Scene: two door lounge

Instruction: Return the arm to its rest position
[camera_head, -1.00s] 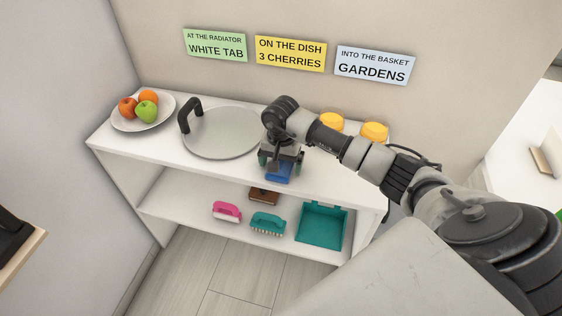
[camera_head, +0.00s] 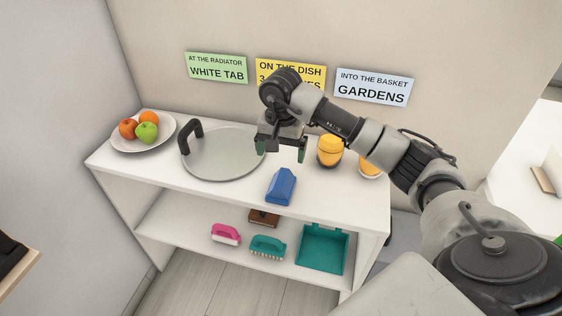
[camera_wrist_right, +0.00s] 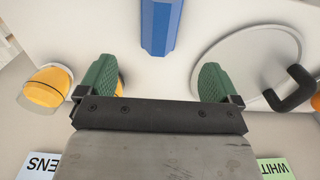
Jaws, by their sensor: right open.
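My right gripper (camera_head: 282,152) is open and empty, raised above the white shelf's top board, between a round grey disc and the yellow-lidded jars. Its two green fingers (camera_wrist_right: 156,80) stand apart in the right wrist view with nothing between them. A blue block-like object (camera_head: 281,187) lies on the top board near the front edge, below and in front of the gripper, not touching it. It also shows in the right wrist view (camera_wrist_right: 161,25), beyond the fingertips. My right arm reaches in from the right. My left gripper is not in view.
The white shelf (camera_head: 165,182) carries a plate of fruit (camera_head: 147,132), the grey disc with black handle (camera_head: 222,155) and two yellow-lidded jars (camera_head: 330,148). Below are a pink brush (camera_head: 226,233), teal brush (camera_head: 267,247) and teal dustpan (camera_head: 321,250). Wall signs (camera_head: 373,86) hang behind.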

